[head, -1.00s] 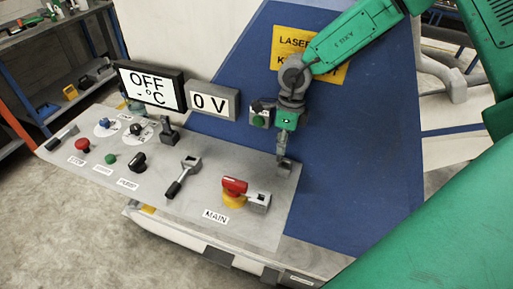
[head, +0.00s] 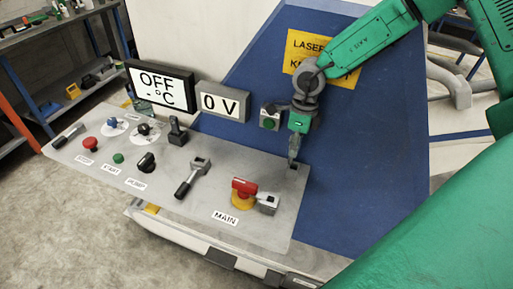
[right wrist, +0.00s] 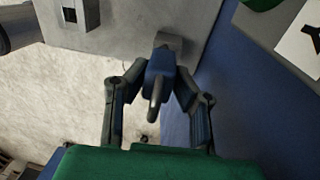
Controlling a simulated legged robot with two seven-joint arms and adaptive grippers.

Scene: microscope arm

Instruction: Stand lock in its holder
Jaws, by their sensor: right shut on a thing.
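My right gripper (head: 293,158) points down at the right end of the grey control panel. In the right wrist view its two fingers (right wrist: 158,78) are shut on a dark blue body, which I take to be the lock (right wrist: 158,68). A grey rod-like part of it points toward the camera. A small grey block (right wrist: 172,42), likely the holder, sits on the panel just beyond the lock. The lock overlaps the block in this view, and I cannot tell whether they touch. In the head view the lock is too small to make out. My left gripper is not in view.
The grey panel (head: 130,170) carries several knobs and buttons, and a red main switch (head: 243,188) left of the gripper. A display (head: 161,86) and a 0 V box (head: 224,102) stand behind.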

